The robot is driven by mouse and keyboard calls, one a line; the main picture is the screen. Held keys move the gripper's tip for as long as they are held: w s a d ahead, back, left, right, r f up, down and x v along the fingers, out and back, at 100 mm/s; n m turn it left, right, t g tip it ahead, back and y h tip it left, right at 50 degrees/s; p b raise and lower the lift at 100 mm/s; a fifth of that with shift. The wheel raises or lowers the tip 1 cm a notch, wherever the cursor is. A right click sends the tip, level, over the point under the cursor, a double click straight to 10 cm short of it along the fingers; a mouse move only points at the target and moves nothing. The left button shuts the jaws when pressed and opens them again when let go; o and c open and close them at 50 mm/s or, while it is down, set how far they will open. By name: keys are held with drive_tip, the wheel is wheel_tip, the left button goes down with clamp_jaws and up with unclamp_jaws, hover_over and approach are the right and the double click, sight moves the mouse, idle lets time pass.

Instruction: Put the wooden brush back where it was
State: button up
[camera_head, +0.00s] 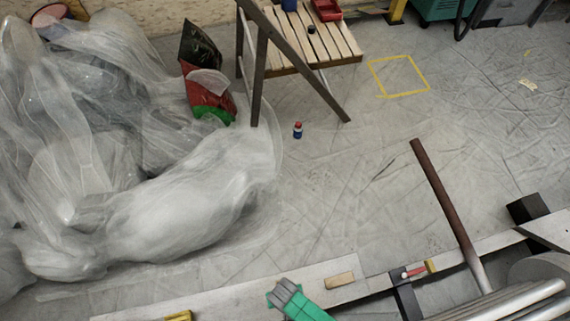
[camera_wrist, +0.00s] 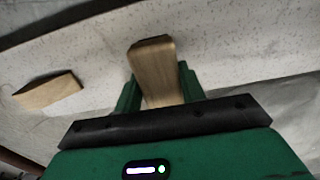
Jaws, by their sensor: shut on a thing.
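My gripper (camera_wrist: 158,84) is shut on a flat brown wooden piece, the wooden brush (camera_wrist: 154,62), between its two green fingers. Its rounded end points away from my wrist; bristles cannot be made out. In the head view my green gripper (camera_head: 285,293) is at the bottom centre, over or beside the pale board, and the brush cannot be made out there. I cannot tell whether the brush touches the board.
A small wooden block (camera_head: 340,280) lies on the pale board (camera_head: 240,294); the wrist view also shows it (camera_wrist: 48,91). A brown pole (camera_head: 445,205) leans at right. Plastic sheeting (camera_head: 190,195) fills the left. A slatted stool (camera_head: 305,40) stands behind a small bottle (camera_head: 298,130). The middle floor is clear.

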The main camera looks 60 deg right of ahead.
wheel_tip(320, 180, down, 3)
drive_tip(key=shift+r+b, duration=0.1)
drive_tip(key=shift+b, duration=0.55)
drive_tip(key=shift+r, duration=0.1)
drive_tip(key=o, duration=1.2)
wheel_tip(320, 180, up, 12)
drive_tip(key=p, duration=0.7)
drive_tip(key=shift+p, duration=0.35)
